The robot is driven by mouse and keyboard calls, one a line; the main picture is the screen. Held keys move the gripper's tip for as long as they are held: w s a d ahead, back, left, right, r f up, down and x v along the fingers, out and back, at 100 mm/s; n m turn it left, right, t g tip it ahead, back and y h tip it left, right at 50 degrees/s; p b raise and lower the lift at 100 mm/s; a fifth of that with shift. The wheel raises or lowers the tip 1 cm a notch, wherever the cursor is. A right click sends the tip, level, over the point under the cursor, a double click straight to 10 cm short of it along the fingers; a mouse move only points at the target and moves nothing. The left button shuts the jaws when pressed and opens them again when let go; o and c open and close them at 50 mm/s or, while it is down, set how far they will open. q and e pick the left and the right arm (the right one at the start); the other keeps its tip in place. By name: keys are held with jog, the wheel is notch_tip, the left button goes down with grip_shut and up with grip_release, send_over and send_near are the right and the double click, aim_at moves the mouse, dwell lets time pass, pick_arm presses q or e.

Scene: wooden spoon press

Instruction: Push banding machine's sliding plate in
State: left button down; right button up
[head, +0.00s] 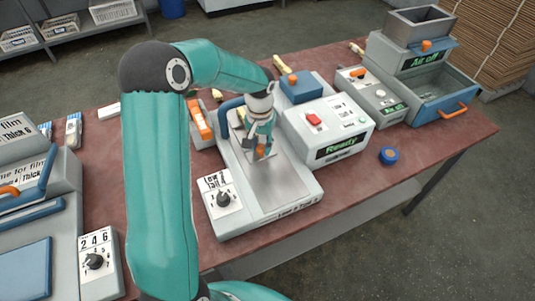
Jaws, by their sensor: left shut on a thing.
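The banding machine (310,203) stands mid-table, with a green "Ready" display and a dial panel at its front left. Its bright metal sliding plate (276,190) lies in the bed on top. My left gripper (262,152) reaches down over the plate and is shut on a small orange handle (260,151) that shows between its fingers. The fingers hide most of the handle and part of the plate behind it. My right gripper is not in view.
A grey machine with a blue drawer (440,98) and an "Air off" display stands at right. A blue roll (389,156) lies on the red-brown table (420,150). Another machine with a numbered dial (95,262) stands at left.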

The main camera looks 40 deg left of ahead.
pick_arm(q)
jog(key=shift+w+a+r, duration=0.15)
jog(key=shift+a, duration=0.15)
jog(key=c, duration=0.8)
grip_release()
jog(key=shift+d, duration=0.1)
notch_tip(320, 180, up, 12)
jog(key=shift+f, duration=0.1)
